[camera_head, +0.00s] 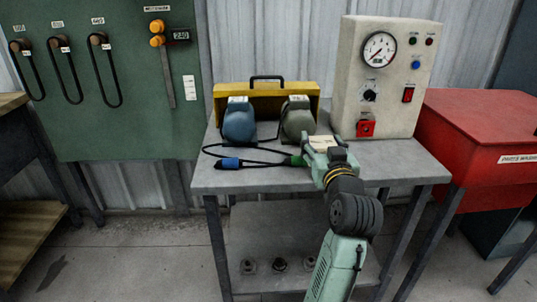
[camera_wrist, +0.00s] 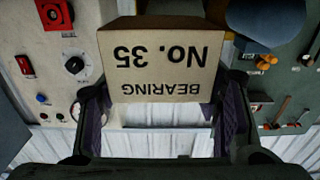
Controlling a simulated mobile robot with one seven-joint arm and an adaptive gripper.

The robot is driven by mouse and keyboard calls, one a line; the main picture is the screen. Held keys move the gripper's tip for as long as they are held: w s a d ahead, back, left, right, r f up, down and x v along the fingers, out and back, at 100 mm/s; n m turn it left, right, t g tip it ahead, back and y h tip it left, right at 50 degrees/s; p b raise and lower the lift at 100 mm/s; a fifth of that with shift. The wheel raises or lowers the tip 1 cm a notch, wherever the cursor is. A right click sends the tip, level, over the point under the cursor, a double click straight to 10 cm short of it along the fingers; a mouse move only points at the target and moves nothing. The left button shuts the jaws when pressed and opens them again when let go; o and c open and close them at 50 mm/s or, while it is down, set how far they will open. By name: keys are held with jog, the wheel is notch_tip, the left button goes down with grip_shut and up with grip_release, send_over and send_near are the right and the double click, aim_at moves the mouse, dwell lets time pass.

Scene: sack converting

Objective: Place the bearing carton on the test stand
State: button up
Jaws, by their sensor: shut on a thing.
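The bearing carton (camera_wrist: 160,65) is a beige box marked "BEARING No. 35", and its lettering appears upside down in the wrist view. My gripper (camera_wrist: 162,112) is shut on it, with one dark finger on each side. In the head view, my gripper (camera_head: 327,149) is over the right middle of the test stand, and a small pale part of the carton (camera_head: 322,141) shows between its fingers. The test stand (camera_head: 235,181) is a grey metal table with a lower shelf. The carton's underside is hidden, and I cannot tell whether it touches the tabletop.
A cream gauge box (camera_head: 350,85) stands right of the carton. A blue motor (camera_head: 239,124), a grey-green motor (camera_head: 297,120) and a yellow carrier (camera_head: 226,103) stand behind left. A black cable with a blue connector (camera_head: 229,163) lies in front.

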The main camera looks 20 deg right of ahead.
jog(key=w+a, duration=0.2)
jog(key=a, duration=0.1)
jog(key=w+a+p, duration=0.1)
jog(key=w+a, duration=0.2)
jog(key=a, duration=0.1)
jog(key=w+a+f, duration=0.1)
jog(key=w+a, duration=0.1)
jog(key=a, duration=0.1)
jog(key=shift+w+a+p, duration=0.3)
jog(key=shift+p, duration=0.1)
jog(key=shift+w+f, duration=0.1)
jog(key=shift+f, duration=1.7)
jog(key=shift+f, duration=0.15)
jog(key=o, duration=1.4)
jog(key=shift+p+v, duration=4.3)
jog(key=shift+v, duration=1.7)
